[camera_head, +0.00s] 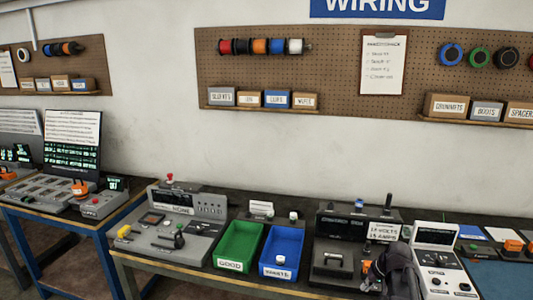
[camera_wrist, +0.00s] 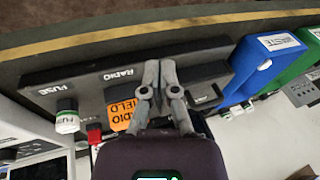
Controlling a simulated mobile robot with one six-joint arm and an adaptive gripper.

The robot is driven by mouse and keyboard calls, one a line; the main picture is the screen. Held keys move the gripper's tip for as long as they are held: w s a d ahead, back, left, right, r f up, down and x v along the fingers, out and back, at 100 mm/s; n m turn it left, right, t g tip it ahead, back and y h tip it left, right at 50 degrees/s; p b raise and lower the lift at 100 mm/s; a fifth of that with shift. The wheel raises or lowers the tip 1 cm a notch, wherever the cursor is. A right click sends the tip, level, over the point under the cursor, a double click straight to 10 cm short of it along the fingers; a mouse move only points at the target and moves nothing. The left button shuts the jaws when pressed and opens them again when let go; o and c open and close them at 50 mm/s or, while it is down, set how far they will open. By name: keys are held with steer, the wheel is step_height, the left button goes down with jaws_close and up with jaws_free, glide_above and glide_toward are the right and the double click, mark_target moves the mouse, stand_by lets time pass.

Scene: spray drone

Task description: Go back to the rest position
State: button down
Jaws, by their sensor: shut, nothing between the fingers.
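My gripper (camera_head: 372,281) is at the lower right of the head view, low over the front of the bench, by the dark fixture (camera_head: 333,262). In the wrist view my gripper (camera_wrist: 160,66) has its two grey fingers together, with nothing between them. The fingers lie in front of a dark fixture with FUSE and RADIO labels (camera_wrist: 119,74). An orange tag (camera_wrist: 122,114) is just left of the fingers. I cannot tell whether the fingertips touch the fixture. No marker for the rest position shows.
A green bin (camera_head: 260,231) and a blue bin (camera_head: 301,239) stand left of my gripper. A grey console (camera_head: 437,234) stands close on its right. A white-capped cylinder (camera_wrist: 67,122) stands by the FUSE label. The wall above the bench is clear up to the pegboard (camera_head: 335,60).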

steer(key=s+a+f+n+g+h, duration=0.1)
steer(key=s+a+g+h, duration=0.2)
steer(key=s+a, duration=0.9)
steer(key=a, duration=0.3)
steer(key=shift+a+f+n, duration=0.15)
steer(key=shift+a+n, duration=0.1)
steer(key=shift+n, duration=0.15)
